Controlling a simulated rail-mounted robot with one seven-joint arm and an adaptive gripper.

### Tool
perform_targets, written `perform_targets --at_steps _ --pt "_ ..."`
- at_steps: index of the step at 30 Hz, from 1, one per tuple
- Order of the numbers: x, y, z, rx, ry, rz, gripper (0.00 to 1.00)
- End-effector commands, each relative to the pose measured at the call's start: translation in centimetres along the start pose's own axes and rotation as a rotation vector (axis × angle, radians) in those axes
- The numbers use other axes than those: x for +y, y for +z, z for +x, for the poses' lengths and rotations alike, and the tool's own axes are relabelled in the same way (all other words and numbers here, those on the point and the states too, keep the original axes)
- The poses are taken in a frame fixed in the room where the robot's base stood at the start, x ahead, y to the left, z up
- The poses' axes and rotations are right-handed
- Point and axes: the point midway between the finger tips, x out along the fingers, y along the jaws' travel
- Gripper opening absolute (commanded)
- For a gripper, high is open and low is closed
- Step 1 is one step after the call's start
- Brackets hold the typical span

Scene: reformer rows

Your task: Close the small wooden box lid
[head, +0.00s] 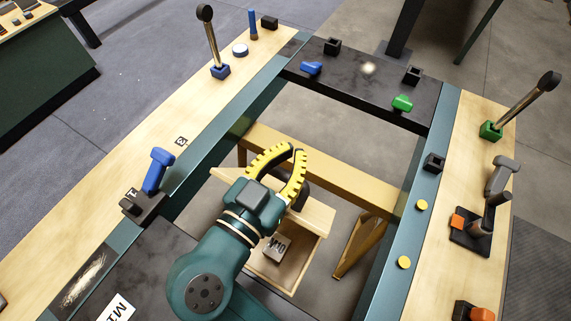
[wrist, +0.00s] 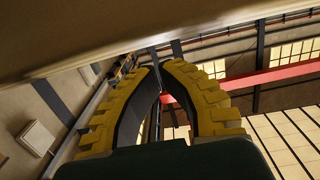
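The small wooden box (head: 313,262) stands open below the bench frame in the head view, and I can see into it. A grey-and-white marked block (head: 276,247) lies inside. A pale wooden panel that looks like its raised lid (head: 317,214) shows at its far side, partly hidden by my gripper. My gripper (head: 295,152), with yellow ribbed fingers, is over this panel with its fingertips drawn together and nothing visible between them. In the wrist view the fingertips (wrist: 162,68) nearly meet. A broad tan surface (wrist: 120,30) is close above them; I cannot tell whether they touch.
A wooden beam (head: 340,178) crosses just beyond the box. Teal rails (head: 405,235) run along both sides. Levers with a blue base (head: 220,71) and a green base (head: 491,130) stand on the side boards. A dark plate (head: 365,78) spans the far end.

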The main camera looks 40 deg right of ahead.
Motion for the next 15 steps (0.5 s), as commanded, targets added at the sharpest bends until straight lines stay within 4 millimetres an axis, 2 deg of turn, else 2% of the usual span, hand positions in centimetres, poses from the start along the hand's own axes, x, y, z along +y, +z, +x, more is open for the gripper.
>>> perform_targets --at_steps 1,9,15 --pt "-0.3 0.0 -1.7 0.001 -0.012 -0.006 0.00" --pt "-0.2 -0.4 -7.8 0.003 -0.010 -0.003 0.00" --pt "-0.1 -0.5 -9.7 0.003 -0.006 -0.001 0.00"
